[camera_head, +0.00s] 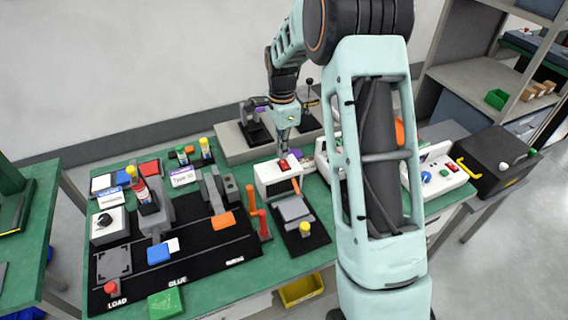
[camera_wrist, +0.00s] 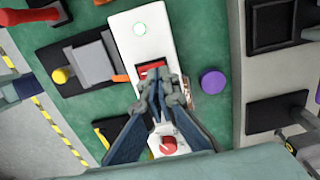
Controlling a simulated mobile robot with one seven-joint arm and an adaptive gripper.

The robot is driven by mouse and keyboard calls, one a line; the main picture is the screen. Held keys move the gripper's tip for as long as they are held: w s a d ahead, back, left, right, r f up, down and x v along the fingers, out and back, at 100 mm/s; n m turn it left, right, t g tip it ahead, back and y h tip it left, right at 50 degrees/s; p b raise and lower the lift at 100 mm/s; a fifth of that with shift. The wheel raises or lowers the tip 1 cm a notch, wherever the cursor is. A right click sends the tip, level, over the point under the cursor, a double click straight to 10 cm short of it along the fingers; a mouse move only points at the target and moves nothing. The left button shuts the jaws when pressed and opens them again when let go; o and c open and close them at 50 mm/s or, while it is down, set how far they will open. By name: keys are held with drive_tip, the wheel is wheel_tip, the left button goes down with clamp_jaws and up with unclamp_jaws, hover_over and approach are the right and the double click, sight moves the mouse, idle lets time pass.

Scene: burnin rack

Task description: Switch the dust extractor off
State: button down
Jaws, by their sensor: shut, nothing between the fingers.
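A white box (camera_head: 276,178) with a red rocker switch (camera_head: 284,164) stands on the green bench, below my gripper (camera_head: 283,150). No label on it is readable, so I cannot confirm that it is the dust extractor. My gripper (camera_wrist: 157,78) is shut and empty. Its fingertips are at the switch and cover part of it; I cannot tell whether they touch it.
A purple knob (camera_wrist: 213,82) is beside the white box. A black mat (camera_head: 185,257) with fixtures and blocks lies to the left. A grey stand with levers (camera_head: 232,145) is behind. Another white box (camera_head: 440,180) with coloured buttons and a black box (camera_head: 493,162) are at right.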

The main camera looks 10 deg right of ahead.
sight(283, 161)
drive_tip(key=shift+f+b, duration=0.75)
drive_tip(key=shift+f, duration=0.4)
idle(0.5)
drive_tip(key=shift+r+p, duration=2.35)
drive_tip(key=shift+r, duration=1.25)
drive_tip(key=shift+d, duration=0.1)
